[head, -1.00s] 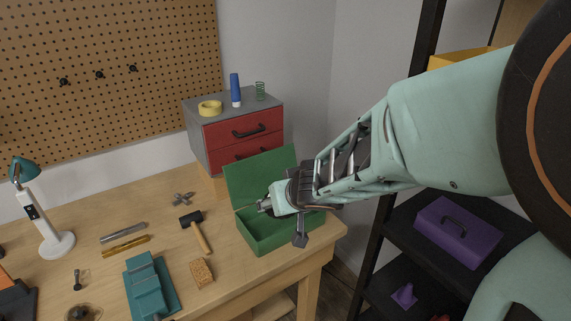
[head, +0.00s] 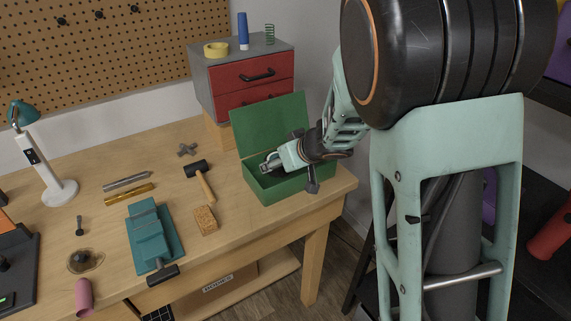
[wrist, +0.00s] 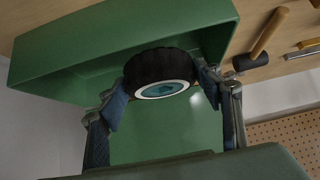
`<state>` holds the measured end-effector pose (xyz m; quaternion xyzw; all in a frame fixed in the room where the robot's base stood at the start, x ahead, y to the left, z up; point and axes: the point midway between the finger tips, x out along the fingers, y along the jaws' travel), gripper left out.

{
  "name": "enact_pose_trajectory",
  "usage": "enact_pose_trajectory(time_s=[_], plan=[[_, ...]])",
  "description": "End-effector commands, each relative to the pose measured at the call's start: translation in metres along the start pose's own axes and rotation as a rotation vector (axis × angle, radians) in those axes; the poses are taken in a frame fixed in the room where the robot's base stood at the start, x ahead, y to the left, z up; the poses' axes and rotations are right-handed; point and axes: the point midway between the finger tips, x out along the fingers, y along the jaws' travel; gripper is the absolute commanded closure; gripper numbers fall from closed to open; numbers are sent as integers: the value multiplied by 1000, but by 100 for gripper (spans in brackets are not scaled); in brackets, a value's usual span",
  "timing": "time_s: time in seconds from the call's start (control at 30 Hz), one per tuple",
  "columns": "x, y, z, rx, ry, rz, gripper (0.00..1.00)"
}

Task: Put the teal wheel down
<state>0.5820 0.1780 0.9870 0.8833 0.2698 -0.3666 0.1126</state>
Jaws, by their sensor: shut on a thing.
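The teal wheel (wrist: 160,76) has a black tyre, a white ring and a teal hub. It sits between the two fingertips of my gripper (wrist: 164,84) in the wrist view, and the jaws are shut on it. In the head view my gripper (head: 271,165) points left and down, at the mouth of the open green box (head: 272,196) on the bench. The wheel is hard to make out there. The box also shows in the wrist view (wrist: 60,62), close around the wheel; I cannot tell whether the wheel touches it.
The box's lid (head: 270,132) stands raised behind my gripper, before the red-drawer cabinet (head: 250,73). A hammer (head: 201,182), a sponge-like block (head: 205,220) and a teal vise (head: 152,240) lie left of the box. Bare bench (head: 225,165) shows between hammer and box.

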Motion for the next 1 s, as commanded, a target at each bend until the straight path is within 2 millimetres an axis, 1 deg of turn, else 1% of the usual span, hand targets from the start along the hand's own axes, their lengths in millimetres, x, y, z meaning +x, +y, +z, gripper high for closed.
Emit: enact_pose_trajectory(time_s=[0.03, 0.17, 0.27, 0.4, 0.47, 0.73, 0.87, 0.9, 1.0], plan=[[6, 3, 2, 0, 1, 0, 65], [10, 8, 4, 1, 1, 1, 65], [18, 13, 8, 1, 0, 1, 65], [34, 13, 24, 1, -1, -1, 65], [39, 13, 28, 1, 0, 0, 65], [38, 13, 28, 0, 2, 0, 65], [41, 14, 30, 2, 1, 1, 65], [41, 14, 31, 1, 1, 1, 39], [41, 13, 30, 1, 1, 1, 28]])
